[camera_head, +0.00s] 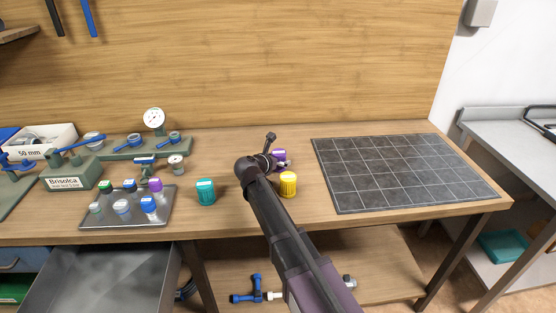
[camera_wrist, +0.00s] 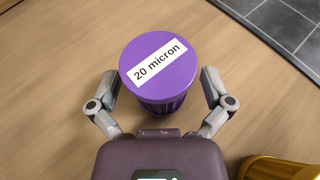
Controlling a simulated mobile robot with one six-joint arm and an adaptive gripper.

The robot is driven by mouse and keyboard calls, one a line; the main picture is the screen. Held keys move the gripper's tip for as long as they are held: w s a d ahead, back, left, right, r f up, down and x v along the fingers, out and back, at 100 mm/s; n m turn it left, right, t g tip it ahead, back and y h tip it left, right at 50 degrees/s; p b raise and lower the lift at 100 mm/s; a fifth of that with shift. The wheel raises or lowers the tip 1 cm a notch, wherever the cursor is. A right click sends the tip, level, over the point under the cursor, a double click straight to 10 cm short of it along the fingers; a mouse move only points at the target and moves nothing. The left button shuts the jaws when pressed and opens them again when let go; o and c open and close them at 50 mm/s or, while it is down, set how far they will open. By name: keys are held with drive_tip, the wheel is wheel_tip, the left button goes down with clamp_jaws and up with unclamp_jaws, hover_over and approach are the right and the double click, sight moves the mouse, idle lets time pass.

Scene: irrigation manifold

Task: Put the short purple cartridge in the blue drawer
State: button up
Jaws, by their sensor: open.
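A purple cartridge (camera_wrist: 160,70) with a white "20 micron" label on its top stands upright on the wooden bench in the wrist view. It is partly hidden by my arm in the head view (camera_head: 280,155). My gripper (camera_wrist: 159,84) is open, with one finger on each side of the cartridge and small gaps visible. In the head view, my gripper (camera_head: 270,160) is mostly hidden by my arm. A closed blue drawer front (camera_head: 18,260) with a handle shows at lower left. Beside it, a grey drawer (camera_head: 100,280) is pulled out and looks empty; its front is out of view.
A yellow cartridge (camera_head: 288,184) stands close to my gripper. A teal cartridge (camera_head: 205,191) stands further left. A metal tray (camera_head: 95,221) holds several capped items, one purple-topped. Valve fixtures and a gauge (camera_head: 154,118) stand behind. A dark gridded mat (camera_head: 400,172) lies right, empty.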

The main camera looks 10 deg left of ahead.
drive_tip(key=shift+r, duration=0.2)
drive_tip(key=p+v, duration=0.4)
drive_tip(key=v, duration=0.7)
drive_tip(key=shift+s+a+r+p, duration=0.1)
drive_tip(key=shift+s+r+p, duration=0.05)
drive_tip(key=shift+s+p, duration=0.2)
drive_tip(key=shift+s, duration=0.1)
drive_tip(key=shift+s, duration=0.1)
